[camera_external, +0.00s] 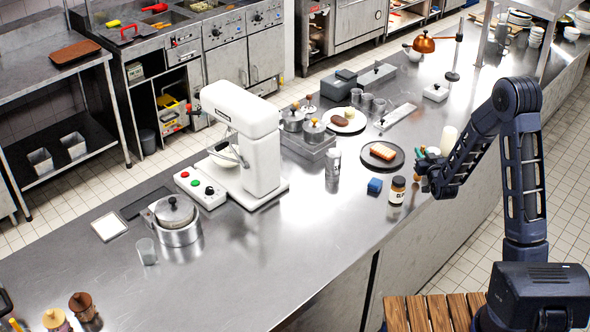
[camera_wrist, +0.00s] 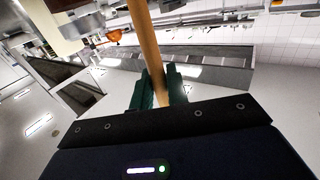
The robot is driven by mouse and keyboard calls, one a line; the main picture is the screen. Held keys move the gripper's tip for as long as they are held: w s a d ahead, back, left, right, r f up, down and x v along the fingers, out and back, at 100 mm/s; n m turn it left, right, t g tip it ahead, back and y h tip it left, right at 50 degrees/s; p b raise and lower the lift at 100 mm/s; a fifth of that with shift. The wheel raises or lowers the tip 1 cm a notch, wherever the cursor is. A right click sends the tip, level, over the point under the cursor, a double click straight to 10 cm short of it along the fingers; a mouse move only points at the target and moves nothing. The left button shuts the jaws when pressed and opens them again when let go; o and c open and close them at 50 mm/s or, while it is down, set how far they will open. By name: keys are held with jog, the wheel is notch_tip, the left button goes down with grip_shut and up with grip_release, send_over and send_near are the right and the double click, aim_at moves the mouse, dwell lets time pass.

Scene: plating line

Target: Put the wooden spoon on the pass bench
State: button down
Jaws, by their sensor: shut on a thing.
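My gripper (camera_external: 424,176) is above the near edge of the long steel bench (camera_external: 330,245), at the right, close to a brown jar. In the wrist view, the two green fingers of my gripper (camera_wrist: 159,88) are shut on the handle of the wooden spoon (camera_wrist: 146,45). The handle runs up out of the top of that view, so its far end is hidden.
A white mixer (camera_external: 258,140) stands further left. The bench front, left of the jar, is clear.

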jog(key=c, duration=1.8)
grip_release()
jog(key=shift+f, duration=0.2)
jog(key=o, duration=0.4)
jog(key=shift+o, duration=0.2)
jog(key=shift+r, duration=0.1)
